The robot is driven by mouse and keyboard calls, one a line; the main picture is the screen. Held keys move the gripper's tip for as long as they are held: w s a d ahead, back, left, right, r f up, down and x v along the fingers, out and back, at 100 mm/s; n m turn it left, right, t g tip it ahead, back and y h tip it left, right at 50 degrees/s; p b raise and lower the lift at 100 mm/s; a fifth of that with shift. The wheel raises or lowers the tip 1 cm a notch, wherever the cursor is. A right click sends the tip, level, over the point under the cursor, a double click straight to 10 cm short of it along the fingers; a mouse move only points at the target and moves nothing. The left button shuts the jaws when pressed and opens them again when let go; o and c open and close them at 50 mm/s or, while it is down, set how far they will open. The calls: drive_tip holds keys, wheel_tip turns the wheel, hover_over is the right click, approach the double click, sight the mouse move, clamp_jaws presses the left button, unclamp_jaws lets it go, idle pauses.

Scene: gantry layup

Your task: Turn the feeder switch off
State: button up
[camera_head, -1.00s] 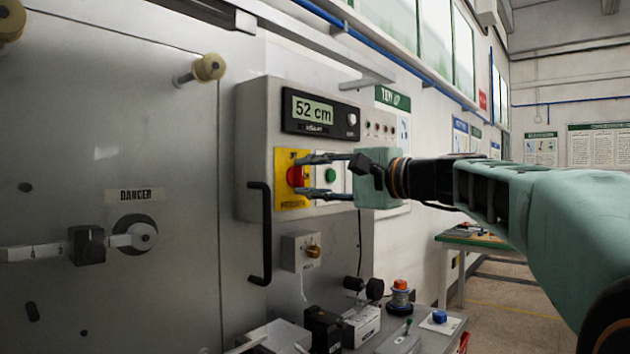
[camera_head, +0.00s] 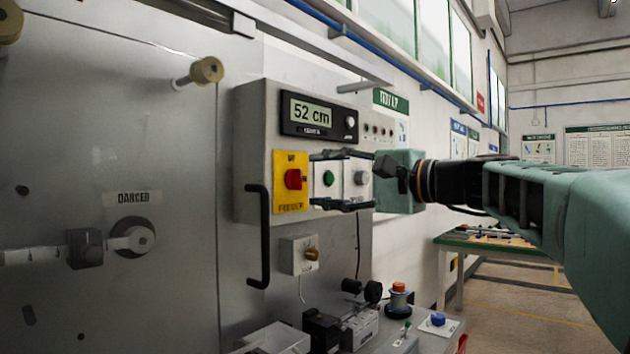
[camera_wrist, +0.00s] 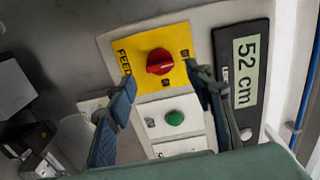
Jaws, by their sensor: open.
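The feeder switch is a red rotary knob (camera_head: 293,179) on a yellow plate (camera_head: 291,205) on the front of a grey control box. In the wrist view the red knob (camera_wrist: 159,61) sits on its yellow plate (camera_wrist: 120,45), partly lettered "FEED". My gripper (camera_head: 315,180) is open and empty. Its fingers stand apart, just to the right of the knob in the head view, in front of the green button. In the wrist view my gripper's fingertips (camera_wrist: 160,80) lie either side of and short of the knob, with no visible contact.
Below the knob in the wrist view is a green button (camera_wrist: 175,118). A display reading 52 cm (camera_head: 312,113) is above. A black bar handle (camera_head: 258,235) stands left of the plate.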

drive_tip(key=v, duration=0.8)
